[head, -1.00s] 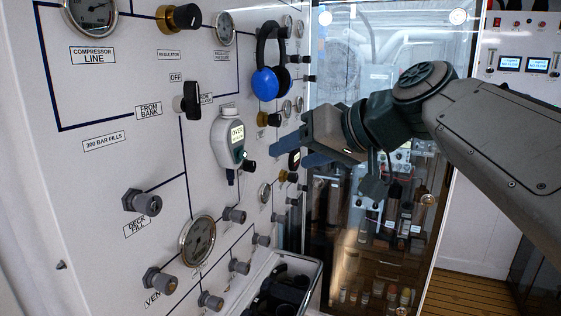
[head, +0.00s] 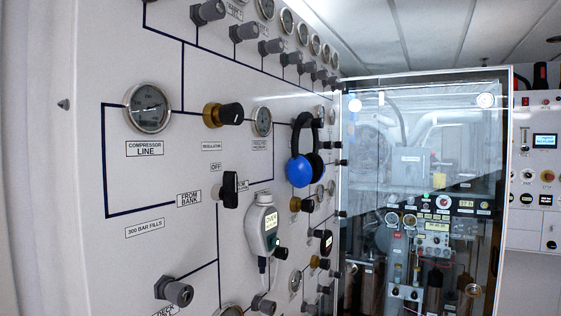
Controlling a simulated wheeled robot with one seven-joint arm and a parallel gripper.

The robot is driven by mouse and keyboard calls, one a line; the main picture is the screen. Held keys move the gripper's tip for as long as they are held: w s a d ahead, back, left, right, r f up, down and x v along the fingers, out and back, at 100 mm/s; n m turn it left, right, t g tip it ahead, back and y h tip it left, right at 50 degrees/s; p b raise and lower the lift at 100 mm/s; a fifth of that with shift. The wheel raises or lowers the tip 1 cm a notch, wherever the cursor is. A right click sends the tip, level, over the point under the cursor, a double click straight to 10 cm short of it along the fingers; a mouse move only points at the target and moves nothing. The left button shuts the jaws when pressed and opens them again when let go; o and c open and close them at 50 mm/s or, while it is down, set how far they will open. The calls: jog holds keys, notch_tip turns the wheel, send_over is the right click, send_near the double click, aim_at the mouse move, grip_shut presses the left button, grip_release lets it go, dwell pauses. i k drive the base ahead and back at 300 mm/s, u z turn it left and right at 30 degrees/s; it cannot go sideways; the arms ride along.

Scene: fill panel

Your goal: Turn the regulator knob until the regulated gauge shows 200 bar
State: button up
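The regulator knob (head: 223,115), black with a brass collar, sticks out of the white panel in the upper middle of the head view, above a label reading REGULATOR. The regulated pressure gauge (head: 262,122) is a round dial just right of it, seen at a steep angle; its reading is too small to tell. The compressor line gauge (head: 148,108) is left of the knob. A black OFF valve handle (head: 229,189) sits below the knob. My gripper is out of view, and nothing touches the knob.
Blue and black ear defenders (head: 302,152) hang right of the regulated gauge. A white handheld meter (head: 262,229) reading OVER hangs below. Grey valve knobs (head: 207,12) line the panel. A glass-fronted cabinet (head: 430,190) stands at right. Space before the knob looks clear.

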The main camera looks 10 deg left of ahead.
aim_at(233, 114)
jog(key=z, duration=1.15)
jog(key=i, duration=0.65)
jog(key=u, duration=2.3)
jog(key=k, duration=0.15)
jog(key=u, duration=0.5)
